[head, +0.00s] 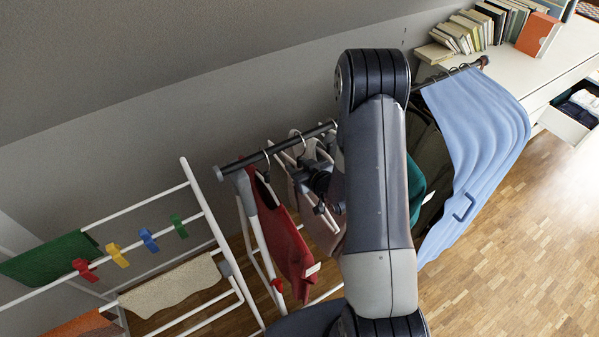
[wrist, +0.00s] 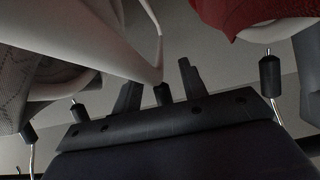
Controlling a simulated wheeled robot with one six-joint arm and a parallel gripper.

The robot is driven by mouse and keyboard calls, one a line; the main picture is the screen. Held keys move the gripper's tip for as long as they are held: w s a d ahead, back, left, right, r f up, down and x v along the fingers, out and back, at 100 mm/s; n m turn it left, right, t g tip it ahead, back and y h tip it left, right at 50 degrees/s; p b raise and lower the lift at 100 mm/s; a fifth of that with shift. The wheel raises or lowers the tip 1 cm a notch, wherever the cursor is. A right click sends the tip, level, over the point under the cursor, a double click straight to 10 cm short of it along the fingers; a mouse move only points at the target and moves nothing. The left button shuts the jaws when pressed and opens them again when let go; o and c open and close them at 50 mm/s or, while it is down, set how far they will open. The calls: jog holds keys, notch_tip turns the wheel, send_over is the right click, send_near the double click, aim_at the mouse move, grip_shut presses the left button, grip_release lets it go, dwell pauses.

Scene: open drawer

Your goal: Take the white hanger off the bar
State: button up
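In the wrist view the white hanger (wrist: 108,48) spans the upper middle, and its black collar (wrist: 162,95) sits between my two fingers. My gripper (wrist: 160,88) is open around the collar, with a gap showing on each side. The hanger's hook is hidden behind the gripper body. In the head view the dark bar (head: 240,163) of the rack runs behind my arm. My gripper (head: 322,184) is just below the bar among the hanging clothes, partly hidden by my arm.
A red garment (head: 284,235) hangs left of my gripper, also in the wrist view (wrist: 245,15). A grey knitted garment (wrist: 28,85) is close on the other side. A blue garment (head: 475,130) hangs further right. A white drying rack (head: 205,212) stands at left.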

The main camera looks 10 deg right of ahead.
aim_at(301, 159)
grip_shut()
jog(key=shift+r, duration=0.1)
dwell(0.4)
jog(key=shift+r, duration=0.7)
notch_tip(301, 159, up, 2)
jog(key=shift+b, duration=0.35)
jog(key=s+d+b, duration=0.1)
jog(key=s, duration=0.3)
jog(key=s+d+b, duration=0.1)
jog(key=s+d, duration=0.1)
jog(key=s, duration=0.3)
jog(key=s+d+b, duration=0.1)
jog(key=s, duration=0.4)
jog(key=shift+s+d+f, duration=0.1)
jog(key=shift+s+d, duration=0.15)
jog(key=shift+d, duration=0.15)
jog(key=shift+s+d+b, duration=0.15)
jog(key=shift+s+d, duration=0.05)
jog(key=shift+s, duration=0.35)
jog(key=shift+s+d+b, duration=0.15)
jog(key=shift+s, duration=0.4)
jog(key=shift+d, duration=0.1)
